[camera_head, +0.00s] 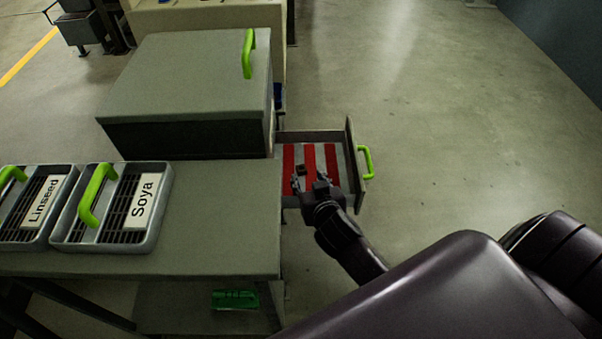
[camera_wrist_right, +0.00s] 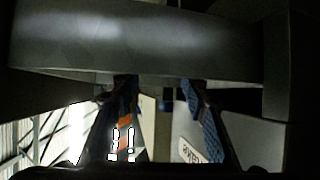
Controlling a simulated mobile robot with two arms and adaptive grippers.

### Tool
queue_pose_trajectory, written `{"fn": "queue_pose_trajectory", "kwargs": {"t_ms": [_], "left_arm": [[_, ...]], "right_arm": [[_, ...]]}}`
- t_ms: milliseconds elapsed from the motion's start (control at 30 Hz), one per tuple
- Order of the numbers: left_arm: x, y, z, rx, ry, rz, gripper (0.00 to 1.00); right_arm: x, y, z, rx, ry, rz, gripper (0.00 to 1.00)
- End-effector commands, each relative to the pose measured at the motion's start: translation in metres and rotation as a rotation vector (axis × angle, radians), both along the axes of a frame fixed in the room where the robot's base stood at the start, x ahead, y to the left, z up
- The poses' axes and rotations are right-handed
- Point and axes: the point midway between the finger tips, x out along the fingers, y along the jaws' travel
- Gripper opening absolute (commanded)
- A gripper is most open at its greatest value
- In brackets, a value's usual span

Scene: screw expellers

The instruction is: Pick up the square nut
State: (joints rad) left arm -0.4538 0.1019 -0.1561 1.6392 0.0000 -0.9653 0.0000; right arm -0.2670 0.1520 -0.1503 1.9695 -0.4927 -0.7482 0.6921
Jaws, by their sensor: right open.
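A drawer (camera_head: 352,150) stands pulled out, its bottom striped red and white. A small dark piece (camera_head: 301,169), possibly the square nut, shows on the stripes just beyond my right gripper; its shape is too small to make out. My right gripper (camera_head: 308,181) is at the near side of the drawer, open. In the right wrist view its two fingers (camera_wrist_right: 158,88) stand apart, with a grey panel or wall (camera_wrist_right: 140,45) across the view beyond them. I cannot make out the nut there. My left gripper is out of view.
The grey bench (camera_head: 220,215) holds two trays labelled Linseed (camera_head: 40,200) and Soya (camera_head: 142,200). A grey cabinet (camera_head: 190,80) stands behind it. The drawer has a green handle (camera_head: 367,162). Open floor (camera_head: 460,130) lies to the right.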

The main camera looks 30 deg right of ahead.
Motion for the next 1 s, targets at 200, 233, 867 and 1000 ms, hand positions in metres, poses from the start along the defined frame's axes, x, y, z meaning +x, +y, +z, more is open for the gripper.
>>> {"fn": "queue_pose_trajectory", "kwargs": {"t_ms": [200, 233, 867, 1000], "left_arm": [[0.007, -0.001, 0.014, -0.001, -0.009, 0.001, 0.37], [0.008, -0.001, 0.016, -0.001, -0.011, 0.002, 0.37], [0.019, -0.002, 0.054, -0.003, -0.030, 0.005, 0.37], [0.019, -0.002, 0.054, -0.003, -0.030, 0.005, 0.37]], "right_arm": [[0.019, -0.005, -0.010, -0.002, -0.001, 0.001, 0.42], [0.022, -0.005, -0.012, -0.002, -0.001, 0.001, 0.42], [0.059, -0.013, -0.033, 0.000, 0.002, 0.001, 0.42], [0.059, -0.013, -0.033, 0.000, 0.002, 0.001, 0.31]]}}
